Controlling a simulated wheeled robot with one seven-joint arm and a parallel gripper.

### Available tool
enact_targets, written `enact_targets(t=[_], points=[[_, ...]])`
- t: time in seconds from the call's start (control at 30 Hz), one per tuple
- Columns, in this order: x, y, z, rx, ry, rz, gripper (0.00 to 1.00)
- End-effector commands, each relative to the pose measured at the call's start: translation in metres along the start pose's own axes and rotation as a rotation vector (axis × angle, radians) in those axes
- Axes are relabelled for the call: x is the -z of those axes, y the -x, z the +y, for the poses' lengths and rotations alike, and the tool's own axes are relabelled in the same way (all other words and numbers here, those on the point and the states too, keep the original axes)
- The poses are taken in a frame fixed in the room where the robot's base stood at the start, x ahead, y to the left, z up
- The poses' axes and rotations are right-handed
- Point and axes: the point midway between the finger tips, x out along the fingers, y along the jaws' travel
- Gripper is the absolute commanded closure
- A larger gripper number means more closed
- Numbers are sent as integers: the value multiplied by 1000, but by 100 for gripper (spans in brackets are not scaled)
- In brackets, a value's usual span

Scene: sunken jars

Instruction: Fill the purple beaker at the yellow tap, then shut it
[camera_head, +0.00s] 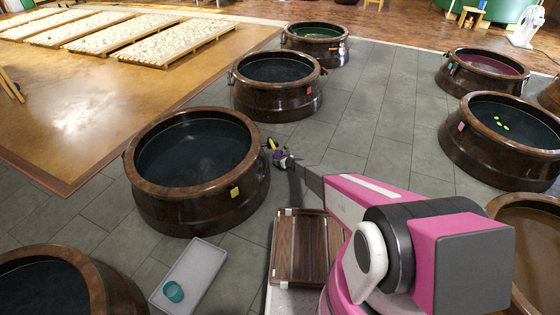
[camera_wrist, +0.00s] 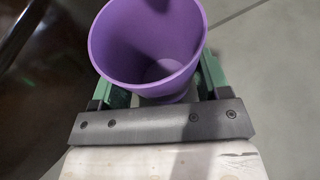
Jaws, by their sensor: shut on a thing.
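The purple beaker (camera_wrist: 150,50) is between the green fingers of my gripper (camera_wrist: 160,88) in the wrist view. My gripper is shut on it. Its mouth faces the camera, and I see shaded purple inside but no clear liquid. In the head view the small purple beaker (camera_head: 280,154) and my gripper (camera_head: 287,161) are at the right side of a brown jar (camera_head: 195,205). The yellow tap (camera_head: 271,143) shows just beside the beaker on that jar's wall. Whether the tap is open, and whether the beaker is right under it, I cannot tell.
A grey tray (camera_head: 203,262) with a teal cup (camera_head: 173,291) lies on the floor in front of the jar. A brown slatted wooden board (camera_head: 303,250) is near my arm. Other sunken jars stand behind and to the right. Grey tiled floor (camera_head: 350,125) is clear between them.

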Motion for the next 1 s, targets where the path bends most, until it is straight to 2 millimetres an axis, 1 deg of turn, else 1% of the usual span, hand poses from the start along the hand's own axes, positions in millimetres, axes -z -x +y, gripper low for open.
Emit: enact_targets(t=[0.4, 0.43, 0.47, 0.5, 0.53, 0.83, 1.0], points=[[5, -2, 0, 0, 0, 0, 60], [5, -2, 0, 0, 0, 0, 27], [4, -2, 0, 0, 0, 0, 17], [4, -2, 0, 0, 0, 0, 4], [4, -2, 0, 0, 0, 0, 1], [4, 0, 0, 0, 0, 0, 1], [4, 10, 1, 0, 0, 0, 1]])
